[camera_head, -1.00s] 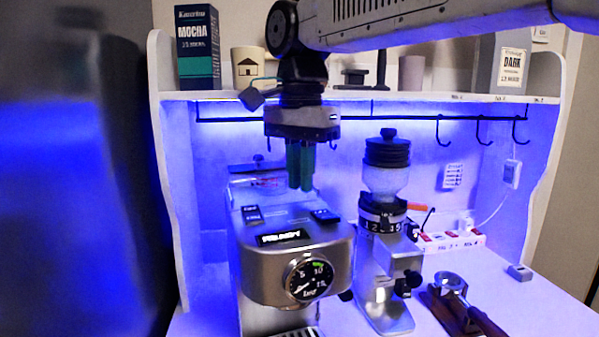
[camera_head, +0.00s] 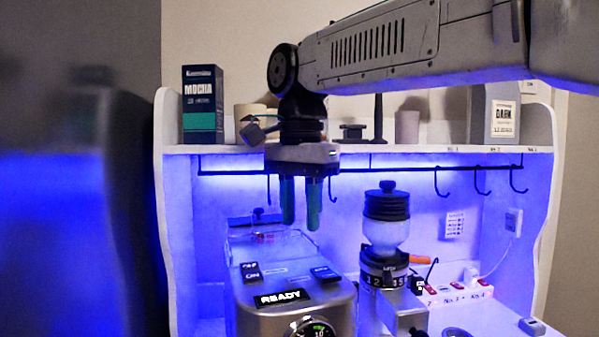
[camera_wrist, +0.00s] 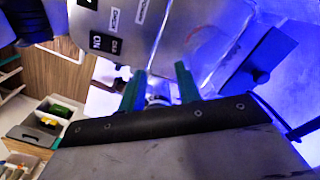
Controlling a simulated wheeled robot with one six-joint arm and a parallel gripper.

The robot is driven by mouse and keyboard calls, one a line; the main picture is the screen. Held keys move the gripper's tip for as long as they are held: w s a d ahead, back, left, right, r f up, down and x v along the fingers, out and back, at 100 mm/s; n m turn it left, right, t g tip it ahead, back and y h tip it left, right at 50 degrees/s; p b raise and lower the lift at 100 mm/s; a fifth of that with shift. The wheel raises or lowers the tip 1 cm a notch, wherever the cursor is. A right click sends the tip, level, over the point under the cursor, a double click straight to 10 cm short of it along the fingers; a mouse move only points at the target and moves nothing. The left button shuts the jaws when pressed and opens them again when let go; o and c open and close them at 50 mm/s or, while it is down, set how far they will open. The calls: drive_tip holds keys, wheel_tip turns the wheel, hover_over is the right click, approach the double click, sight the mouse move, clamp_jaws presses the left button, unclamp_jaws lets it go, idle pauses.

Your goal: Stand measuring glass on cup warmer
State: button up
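The silver espresso machine (camera_head: 290,318) stands below my gripper, with a READY display at its front. Its flat top (camera_head: 285,275) carries small black labels; I cannot tell which part is the cup warmer. The top also shows in the wrist view (camera_wrist: 160,20). My gripper (camera_head: 301,222) points down above the rear of the machine. Its two green fingers are apart, with a gap between them, in the wrist view too (camera_wrist: 159,88). I cannot make out a measuring glass in either view. A small pale, round shape shows between the fingers in the wrist view, too unclear to name.
A grinder (camera_head: 385,270) stands close to the machine's right. A clear tank (camera_head: 270,246) is at the machine's back. A power strip (camera_head: 460,293) lies at the right.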

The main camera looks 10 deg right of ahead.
wheel_tip(320, 180, up, 9)
idle(0.3)
drive_tip(key=shift+d, duration=0.1)
drive_tip(key=s+d+f+n, duration=0.3)
drive_tip(key=s+d+f, duration=0.2)
drive_tip(key=f, duration=0.5)
drive_tip(key=s+d+f+n+t, duration=0.1)
drive_tip(key=s+d+f+n, duration=0.2)
drive_tip(key=s+d+f, duration=0.3)
drive_tip(key=s+d+f+n, duration=0.3)
drive_tip(key=s+d+f, duration=0.2)
drive_tip(key=s+f, duration=0.4)
wheel_tip(320, 180, down, 5)
drive_tip(key=shift+s+d+n, duration=0.3)
drive_tip(key=shift+s, duration=0.1)
